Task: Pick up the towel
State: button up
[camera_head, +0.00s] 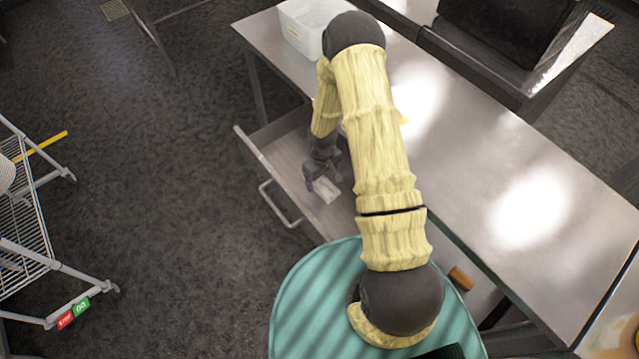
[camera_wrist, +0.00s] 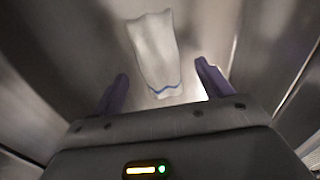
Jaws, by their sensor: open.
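The towel (camera_wrist: 155,50) is white with a thin blue stripe near one end. In the wrist view it lies in front of my gripper (camera_wrist: 158,88), with its striped end between the two fingertips. My gripper is open, with a finger on either side of that end and nothing held. In the head view the towel (camera_head: 327,190) shows as a small white patch inside the open drawer (camera_head: 262,160), and my gripper (camera_head: 318,186) is down in the drawer beside it. My arm hides part of the drawer.
The drawer's front with its handle (camera_head: 275,207) juts out to the left of the metal table (camera_head: 470,150). A clear plastic bin (camera_head: 297,30) stands on the table's far end. A wire cart (camera_head: 30,230) stands at the left, with open floor between.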

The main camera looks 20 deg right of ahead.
aim_at(322, 182)
jog(key=shift+f, duration=1.55)
jog(key=c, duration=1.1)
